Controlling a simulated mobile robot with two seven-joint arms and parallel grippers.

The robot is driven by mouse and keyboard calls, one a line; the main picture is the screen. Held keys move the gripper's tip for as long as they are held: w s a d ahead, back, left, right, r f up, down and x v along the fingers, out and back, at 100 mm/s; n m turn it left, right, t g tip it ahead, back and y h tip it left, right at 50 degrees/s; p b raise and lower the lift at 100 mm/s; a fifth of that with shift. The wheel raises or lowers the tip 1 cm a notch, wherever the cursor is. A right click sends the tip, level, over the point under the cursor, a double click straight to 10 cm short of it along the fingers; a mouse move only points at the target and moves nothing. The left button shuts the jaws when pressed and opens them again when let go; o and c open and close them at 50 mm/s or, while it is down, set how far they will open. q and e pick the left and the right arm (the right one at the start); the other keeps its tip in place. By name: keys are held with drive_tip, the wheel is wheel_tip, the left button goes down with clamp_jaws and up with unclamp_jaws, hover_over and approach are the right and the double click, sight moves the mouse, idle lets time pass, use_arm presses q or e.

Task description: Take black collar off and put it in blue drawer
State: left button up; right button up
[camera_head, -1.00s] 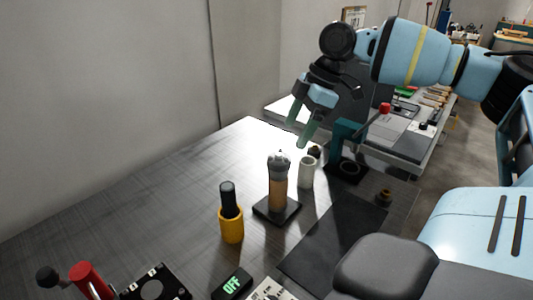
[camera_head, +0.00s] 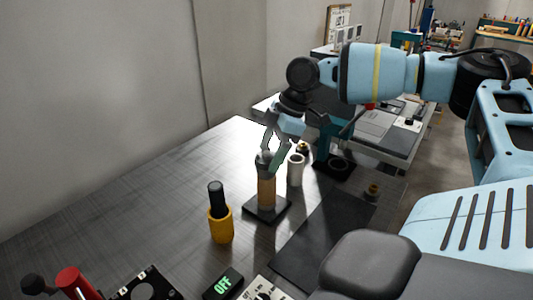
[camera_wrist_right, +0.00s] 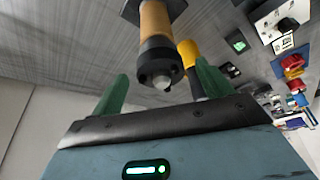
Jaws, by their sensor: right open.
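A tan post (camera_head: 266,192) stands upright on a square black base (camera_head: 268,211) on the dark table. In the right wrist view, a black collar (camera_wrist_right: 158,56) sits around the end of the tan post (camera_wrist_right: 155,20), with a pale rounded tip sticking out. My right gripper (camera_head: 286,148) is open, with its green fingers beside the post's top. In the right wrist view, its fingers (camera_wrist_right: 163,82) are spread to either side of the collar's end, apart from it. My left gripper is not in view. I cannot make out a blue drawer.
A yellow cup with a black cylinder (camera_head: 220,222) stands left of the post. A white cylinder (camera_head: 296,170) stands close behind it to the right. A teal stand (camera_head: 333,140) is further back. The table's left side is clear.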

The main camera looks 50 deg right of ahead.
sight(262, 159)
drive_tip(key=shift+f, duration=0.15)
drive_tip(key=shift+c, duration=0.9)
drive_tip(key=c, duration=1.1)
drive_tip(key=shift+r, duration=0.55)
drive_tip(key=r, duration=0.2)
drive_tip(key=shift+s+a+r, duration=0.2)
drive_tip(key=shift+a+r, duration=0.05)
drive_tip(key=shift+r, duration=0.05)
drive_tip(key=s+a, duration=0.3)
drive_tip(key=s+a+r, duration=0.1)
drive_tip(key=s+a, duration=0.7)
drive_tip(key=shift+r, duration=0.2)
